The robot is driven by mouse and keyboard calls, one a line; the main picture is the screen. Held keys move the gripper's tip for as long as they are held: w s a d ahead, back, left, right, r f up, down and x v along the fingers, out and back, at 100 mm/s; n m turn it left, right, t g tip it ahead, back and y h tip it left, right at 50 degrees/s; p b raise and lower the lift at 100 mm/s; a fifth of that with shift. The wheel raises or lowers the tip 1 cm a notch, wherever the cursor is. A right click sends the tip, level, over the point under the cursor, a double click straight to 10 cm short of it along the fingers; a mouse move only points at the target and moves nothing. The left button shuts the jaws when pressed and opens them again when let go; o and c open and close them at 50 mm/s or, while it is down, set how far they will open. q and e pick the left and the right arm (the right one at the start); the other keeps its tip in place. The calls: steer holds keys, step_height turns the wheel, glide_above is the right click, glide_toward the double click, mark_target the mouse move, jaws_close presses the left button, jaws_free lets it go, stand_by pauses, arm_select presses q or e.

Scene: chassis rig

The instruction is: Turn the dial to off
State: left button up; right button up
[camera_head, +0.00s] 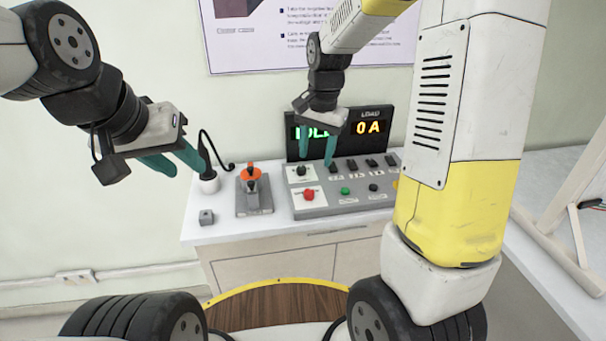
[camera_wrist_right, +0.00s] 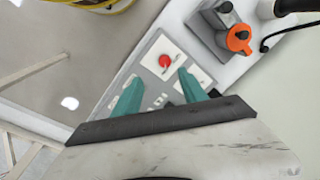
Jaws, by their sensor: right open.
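The control panel (camera_head: 346,200) lies on the white bench with a black dial (camera_head: 301,170) on a white plate at its upper left. A red knob (camera_head: 308,194) sits in front of the dial. My right gripper (camera_head: 317,154) is open and empty, pointing down above the panel; in the head view its teal fingers appear beside and behind the dial. The right wrist view shows the fingers (camera_wrist_right: 158,75) spread, the red knob (camera_wrist_right: 165,61) beyond them, and one finger covering part of a white plate; the dial is not clear there.
A display (camera_head: 340,134) behind the panel shows green text, partly covered by my right gripper, and "LOAD 0 A".

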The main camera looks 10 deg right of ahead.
steer(key=m+g, duration=0.1)
steer(key=m, duration=0.1)
glide_above(309, 191)
steer(key=shift+h, duration=0.4)
step_height(309, 191, down, 6)
steer(key=shift+f, duration=0.1)
step_height(309, 191, down, 8)
steer(key=shift+r, duration=0.2)
jaws_close()
